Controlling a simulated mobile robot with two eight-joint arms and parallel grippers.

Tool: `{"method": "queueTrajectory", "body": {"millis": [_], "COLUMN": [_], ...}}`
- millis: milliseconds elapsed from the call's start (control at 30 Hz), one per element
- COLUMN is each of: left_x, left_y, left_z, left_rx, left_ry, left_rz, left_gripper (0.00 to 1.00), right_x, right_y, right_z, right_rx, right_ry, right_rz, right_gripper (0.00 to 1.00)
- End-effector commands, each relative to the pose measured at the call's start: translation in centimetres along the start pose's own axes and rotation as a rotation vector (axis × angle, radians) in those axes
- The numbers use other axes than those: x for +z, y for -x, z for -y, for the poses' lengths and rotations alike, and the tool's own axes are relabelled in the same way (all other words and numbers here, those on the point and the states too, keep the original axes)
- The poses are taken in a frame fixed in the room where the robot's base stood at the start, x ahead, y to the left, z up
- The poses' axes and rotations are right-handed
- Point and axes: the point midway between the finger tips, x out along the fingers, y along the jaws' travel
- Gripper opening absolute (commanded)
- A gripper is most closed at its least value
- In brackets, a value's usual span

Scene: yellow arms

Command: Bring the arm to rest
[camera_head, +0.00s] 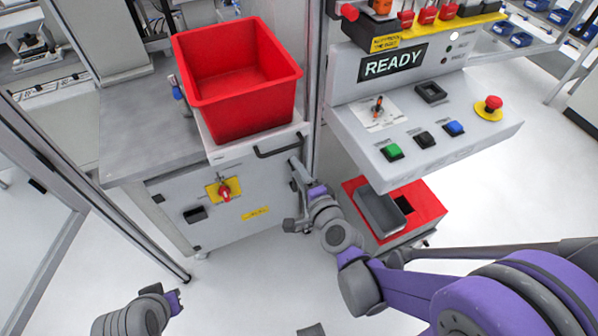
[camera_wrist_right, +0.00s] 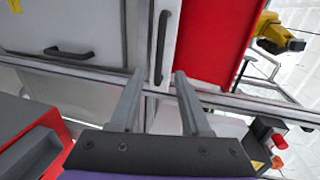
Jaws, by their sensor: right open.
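My right arm reaches in from the lower right of the head view. Its gripper (camera_head: 295,182) is by the front of the grey cabinet (camera_head: 165,205), below the cart's black handle (camera_head: 281,147). In the right wrist view the two grey fingers of this gripper (camera_wrist_right: 156,76) stand apart with nothing held between them. A dark upright handle (camera_wrist_right: 160,47) shows beyond the gap; I cannot tell whether a finger touches it. Part of my left arm (camera_head: 135,316) shows at the bottom left of the head view; its gripper fingers cannot be made out.
A red bin (camera_head: 240,112) stands on top, beside a grey worktop (camera_head: 145,120). A control panel (camera_head: 455,145) reading READY overhangs to the right, above a red crate (camera_head: 425,203) holding a grey tray (camera_head: 380,212). Frame posts stand close by. The pale floor (camera_head: 235,290) is mostly clear.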

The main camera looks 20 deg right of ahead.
Motion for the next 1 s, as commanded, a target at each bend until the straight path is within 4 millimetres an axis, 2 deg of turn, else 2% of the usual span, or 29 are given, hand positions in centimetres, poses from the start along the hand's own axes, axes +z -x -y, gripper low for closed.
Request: {"method": "queueTrajectory", "body": {"millis": [700,767,867,1000], "left_x": [-0.1,-0.2,-0.4,-0.8], "left_y": [0.1,0.2,0.4,0.8], "left_z": [0.0,0.0,0.0,0.0], "left_rx": [0.000,0.000,0.000,0.000], "left_ry": [0.000,0.000,0.000,0.000], "left_rz": [-0.001,-0.001,-0.003,-0.006], "left_gripper": [0.00,0.00,0.00,0.00], "right_x": [0.4,1.0,2.8,4.8], "right_y": [0.1,0.3,1.3,4.4], "right_z": [0.2,0.3,0.2,-1.3], "right_rx": [0.010,0.031,0.101,0.265], "right_ry": [0.030,0.092,0.288,0.685], "right_rz": [0.016,0.045,0.136,0.314], "right_gripper": [0.47,0.47,0.47,0.47]}}
